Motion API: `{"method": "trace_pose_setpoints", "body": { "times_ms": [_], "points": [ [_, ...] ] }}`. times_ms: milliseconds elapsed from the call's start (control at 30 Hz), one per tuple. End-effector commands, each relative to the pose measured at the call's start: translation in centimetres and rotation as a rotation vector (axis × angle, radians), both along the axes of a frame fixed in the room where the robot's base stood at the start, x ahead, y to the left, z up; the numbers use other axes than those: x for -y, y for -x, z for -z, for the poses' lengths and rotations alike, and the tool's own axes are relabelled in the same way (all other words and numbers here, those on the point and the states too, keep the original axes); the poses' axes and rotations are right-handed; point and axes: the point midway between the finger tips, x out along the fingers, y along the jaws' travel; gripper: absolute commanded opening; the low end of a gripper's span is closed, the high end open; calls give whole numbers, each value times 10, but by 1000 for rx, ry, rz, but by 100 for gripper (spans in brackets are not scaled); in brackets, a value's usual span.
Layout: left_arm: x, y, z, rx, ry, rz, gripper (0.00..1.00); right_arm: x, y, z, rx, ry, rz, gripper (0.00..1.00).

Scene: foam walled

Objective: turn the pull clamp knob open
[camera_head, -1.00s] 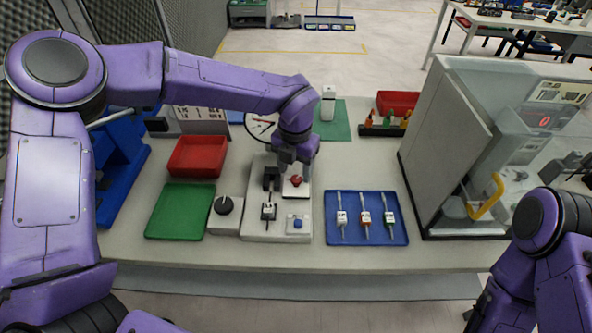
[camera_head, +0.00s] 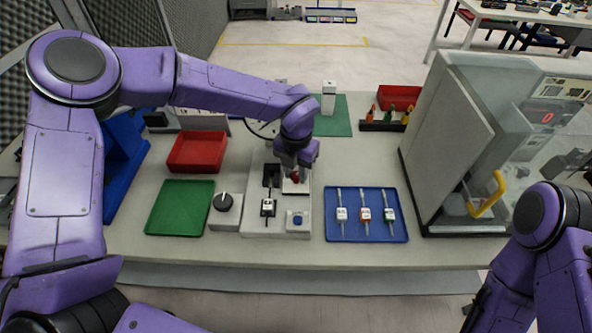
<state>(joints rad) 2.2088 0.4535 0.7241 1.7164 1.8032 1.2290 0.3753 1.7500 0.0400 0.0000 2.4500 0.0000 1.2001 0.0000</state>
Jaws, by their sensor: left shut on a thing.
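The grey-white clamp fixture (camera_head: 262,225) stands in the middle of the bench. Its small red knob (camera_head: 295,177) sits on a white plate at the fixture's back right. My left gripper (camera_head: 296,174) reaches down over this plate from above and is shut on the red knob. Its fingers and wrist cover part of the knob, so the knob's turn angle cannot be read. A black clamp part with a white block (camera_head: 268,208) lies along the fixture's left side. My right arm shows at the lower right; its gripper is out of the picture.
A black dial (camera_head: 222,202) and a blue button (camera_head: 297,220) are close to the fixture. A green tray (camera_head: 180,208) and red bin (camera_head: 197,152) stand left, a blue tray (camera_head: 366,239) right. A large grey cabinet (camera_head: 450,150) blocks the right side.

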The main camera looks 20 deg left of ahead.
Motion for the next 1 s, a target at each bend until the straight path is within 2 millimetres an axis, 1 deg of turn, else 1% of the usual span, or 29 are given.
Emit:
{"method": "trace_pose_setpoints", "body": {
  "times_ms": [167, 367, 667, 1000],
  "points": [
    [-1, -1, 3, 4, 1, -82, 1, 0, 0, 9, 0, 0, 0, 75],
    [-1, -2, 4, 4, 2, -241, 1, 0, 0, 22, 0, 0, 0, 75],
    [-1, -2, 4, 6, 3, -527, 1, 0, 0, 46, 0, 0, 0, 75],
    [-2, -2, 5, 6, 4, -851, 1, 0, 0, 77, 0, 0, 0, 75]
  ]
}}
